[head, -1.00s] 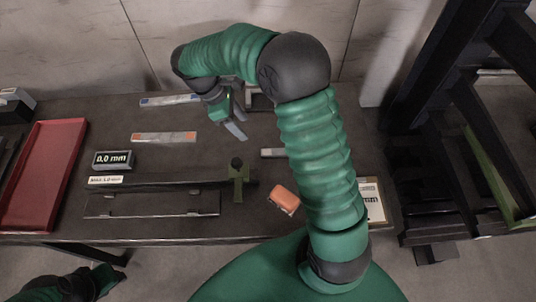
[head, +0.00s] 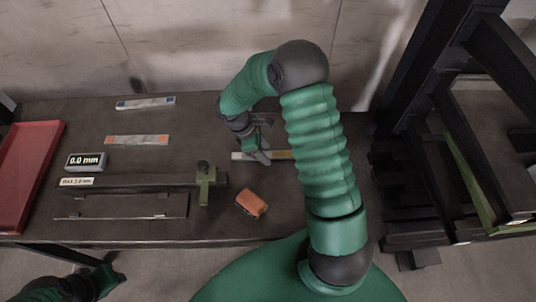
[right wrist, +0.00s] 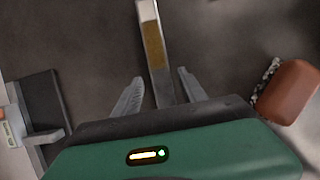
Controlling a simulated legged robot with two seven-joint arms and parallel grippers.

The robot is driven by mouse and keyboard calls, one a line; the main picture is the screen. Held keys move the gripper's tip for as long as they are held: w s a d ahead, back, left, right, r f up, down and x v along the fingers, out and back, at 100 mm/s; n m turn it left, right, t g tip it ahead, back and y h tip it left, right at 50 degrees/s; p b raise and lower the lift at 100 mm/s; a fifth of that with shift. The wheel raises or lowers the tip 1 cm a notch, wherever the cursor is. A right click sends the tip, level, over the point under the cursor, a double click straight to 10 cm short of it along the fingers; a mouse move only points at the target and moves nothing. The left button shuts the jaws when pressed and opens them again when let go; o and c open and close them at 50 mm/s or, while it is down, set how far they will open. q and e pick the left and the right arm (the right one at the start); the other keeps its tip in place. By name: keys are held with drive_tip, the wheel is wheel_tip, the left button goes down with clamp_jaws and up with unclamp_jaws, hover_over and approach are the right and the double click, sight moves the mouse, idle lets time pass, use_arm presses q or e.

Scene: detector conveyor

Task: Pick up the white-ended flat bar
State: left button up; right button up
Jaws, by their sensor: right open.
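A flat bar with a pale end (head: 238,155) and a tan stretch lies on the table under my right gripper; part is hidden by the gripper and arm. In the right wrist view the bar (right wrist: 154,42) runs from the top edge down between the fingers, pale at the far end, tan in the middle, grey nearer the palm. My right gripper (head: 262,157) is open. Its fingers (right wrist: 160,92) stand on either side of the bar, with visible gaps. My left gripper (head: 106,278) is low at the left, by the floor area; its fingers are not clear.
A bar with orange (head: 137,140) and a bar with blue ends (head: 146,103) lie further left. An orange block (head: 251,204) is near the front. A gauge fixture (head: 140,182), a 0.0 mm display (head: 86,162) and a red tray (head: 28,165) stand left. A dark frame stands right.

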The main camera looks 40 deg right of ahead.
drive_tip(key=shift+a, duration=0.25)
drive_tip(key=c, duration=1)
clamp_jaws()
drive_tip(key=shift+d+r, duration=0.1)
drive_tip(key=shift+d, duration=0.05)
